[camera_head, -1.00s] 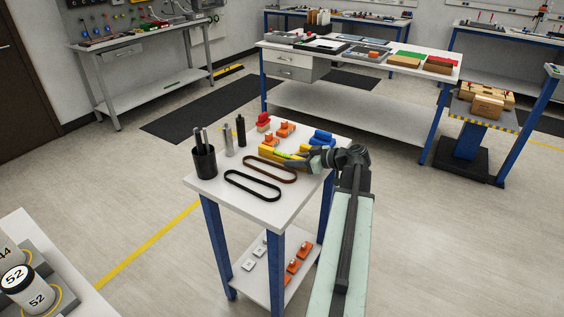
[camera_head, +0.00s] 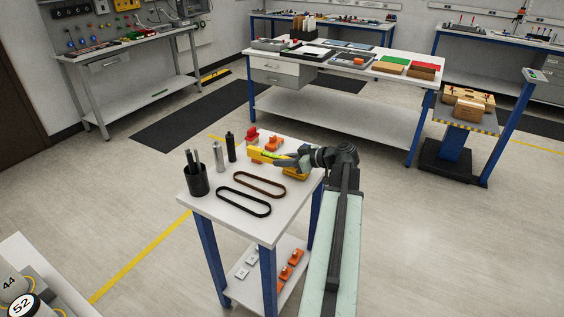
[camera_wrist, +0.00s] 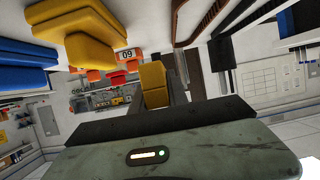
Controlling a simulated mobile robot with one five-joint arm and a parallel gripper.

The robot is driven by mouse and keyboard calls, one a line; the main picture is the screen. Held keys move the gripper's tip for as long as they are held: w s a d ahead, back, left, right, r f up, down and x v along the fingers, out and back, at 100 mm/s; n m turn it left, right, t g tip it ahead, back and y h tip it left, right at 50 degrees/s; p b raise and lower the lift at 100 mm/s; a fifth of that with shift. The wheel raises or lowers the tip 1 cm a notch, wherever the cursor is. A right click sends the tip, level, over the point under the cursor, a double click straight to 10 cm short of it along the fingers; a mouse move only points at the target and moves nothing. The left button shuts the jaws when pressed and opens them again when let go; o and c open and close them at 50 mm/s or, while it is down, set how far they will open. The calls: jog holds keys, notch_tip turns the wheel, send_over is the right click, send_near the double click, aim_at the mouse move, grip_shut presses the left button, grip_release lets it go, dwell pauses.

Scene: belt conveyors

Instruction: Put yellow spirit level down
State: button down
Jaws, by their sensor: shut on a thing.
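My gripper (camera_head: 284,160) is shut on the yellow spirit level (camera_head: 263,154), which sticks out to the left of my jaws over the small table. In the wrist view the spirit level (camera_wrist: 153,82) shows end-on, gripped in the middle. It appears raised a little above the white tabletop (camera_head: 216,219); the exact gap is hard to tell. Another yellow piece (camera_head: 296,174) lies on the tabletop under my gripper, and a yellow block (camera_wrist: 88,50) shows at the upper left of the wrist view. My wrist hides part of the table's right side.
Two belts, black (camera_head: 243,203) and brown (camera_head: 252,186), lie on the tabletop. A black cup (camera_head: 197,181), a silver cylinder (camera_head: 219,157) and a black cylinder (camera_head: 231,147) stand at its left. Red (camera_head: 251,137) and orange (camera_head: 275,139) parts sit at the back. Blue pieces (camera_wrist: 25,65) are nearby.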

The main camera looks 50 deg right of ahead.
notch_tip(320, 180, up, 7)
jog(key=p, duration=0.5)
jog(key=shift+f, duration=0.2)
